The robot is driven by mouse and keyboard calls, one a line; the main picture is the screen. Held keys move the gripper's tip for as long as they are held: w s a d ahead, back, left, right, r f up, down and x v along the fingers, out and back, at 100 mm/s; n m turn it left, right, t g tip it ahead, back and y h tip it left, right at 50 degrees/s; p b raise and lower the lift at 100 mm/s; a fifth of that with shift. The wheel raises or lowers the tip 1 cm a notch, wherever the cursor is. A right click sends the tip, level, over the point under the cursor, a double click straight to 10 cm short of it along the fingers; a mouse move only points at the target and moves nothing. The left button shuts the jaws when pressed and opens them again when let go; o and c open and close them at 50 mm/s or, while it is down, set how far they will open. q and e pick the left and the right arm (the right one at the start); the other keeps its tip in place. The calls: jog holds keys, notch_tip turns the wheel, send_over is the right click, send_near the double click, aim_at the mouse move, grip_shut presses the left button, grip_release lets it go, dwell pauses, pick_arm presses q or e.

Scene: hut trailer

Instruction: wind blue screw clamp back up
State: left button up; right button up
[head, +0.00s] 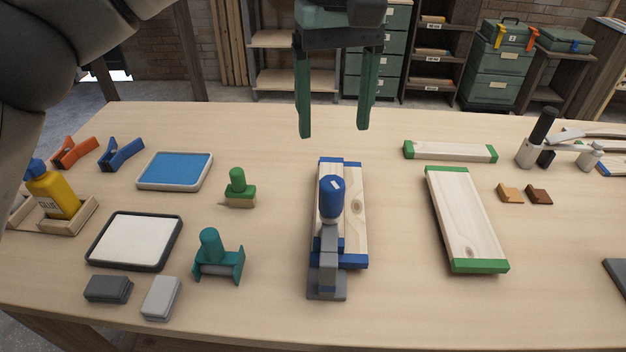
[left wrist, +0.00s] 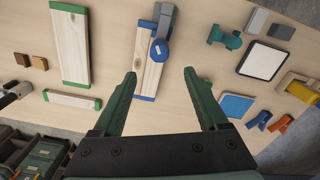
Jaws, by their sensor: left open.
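The blue screw clamp (head: 331,208) stands on the workbench with a thick blue handle on top and a grey body and foot. It is at the near end of a pair of pale boards with blue ends (head: 355,205). Clamp and boards overlap in the head view, so I cannot tell how tight it sits. The clamp's blue handle also shows in the left wrist view (left wrist: 159,50). My left gripper (head: 334,130) is open and empty, fingers pointing down, above and behind the far end of the boards. It also shows in the left wrist view (left wrist: 160,75). My right gripper is not in view.
A green-ended board (head: 465,215) lies to the right, another (head: 450,151) behind it. A teal roller tool (head: 217,258) and a green-handled brush (head: 239,188) stand to the left, near a blue pad (head: 175,170) and white pad (head: 134,240). Glue (head: 52,190) stands far left.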

aim_at(333, 182)
pick_arm(q)
jog(key=shift+m, duration=0.3)
notch_tip(333, 182, down, 12)
jog(key=shift+s+d+f+b, duration=0.1)
jog(key=shift+f+b, duration=0.15)
jog(key=shift+b, duration=0.5)
jog(key=shift+c, duration=0.2)
grip_shut()
